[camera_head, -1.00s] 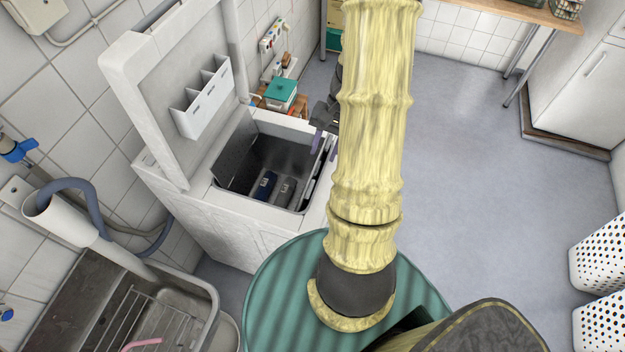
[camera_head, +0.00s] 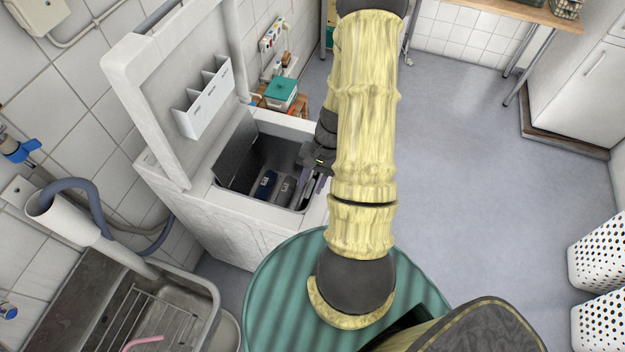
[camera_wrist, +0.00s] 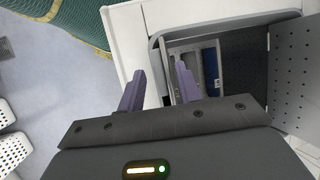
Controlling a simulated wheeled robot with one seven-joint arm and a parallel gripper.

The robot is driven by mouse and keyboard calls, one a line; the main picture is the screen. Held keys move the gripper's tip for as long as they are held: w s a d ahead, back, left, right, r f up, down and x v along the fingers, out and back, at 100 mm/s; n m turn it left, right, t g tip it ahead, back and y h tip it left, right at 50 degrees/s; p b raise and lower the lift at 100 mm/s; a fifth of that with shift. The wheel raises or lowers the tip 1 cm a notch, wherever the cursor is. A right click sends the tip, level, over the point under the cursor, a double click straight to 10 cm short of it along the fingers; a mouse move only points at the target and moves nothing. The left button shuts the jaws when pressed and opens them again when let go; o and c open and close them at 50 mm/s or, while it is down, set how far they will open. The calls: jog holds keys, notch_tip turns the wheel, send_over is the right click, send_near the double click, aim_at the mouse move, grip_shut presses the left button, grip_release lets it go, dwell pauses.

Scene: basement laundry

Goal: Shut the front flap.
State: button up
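The top-loading washer (camera_head: 205,218) stands with its lid (camera_head: 135,75) up and its drum opening exposed. A dark rear flap (camera_head: 236,150) stands open on the lid side; in the wrist view it is the perforated panel (camera_wrist: 295,75) at right. The front flap appears as a grey edge (camera_wrist: 154,62) on the near side of the opening, seen nearly edge-on. My gripper (camera_wrist: 159,68) is open, its two purple fingers on either side of that edge. Contact cannot be told. In the head view my gripper (camera_head: 316,182) is at the opening's right side, partly hiding the flap.
Dark and blue items (camera_head: 267,186) lie inside the drum. A sink with a rack (camera_head: 150,325) is at lower left. A green-lidded box (camera_head: 281,92) stands behind the washer. White perforated baskets (camera_head: 598,255) are at right. The floor between is clear.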

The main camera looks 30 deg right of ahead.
grip_shut()
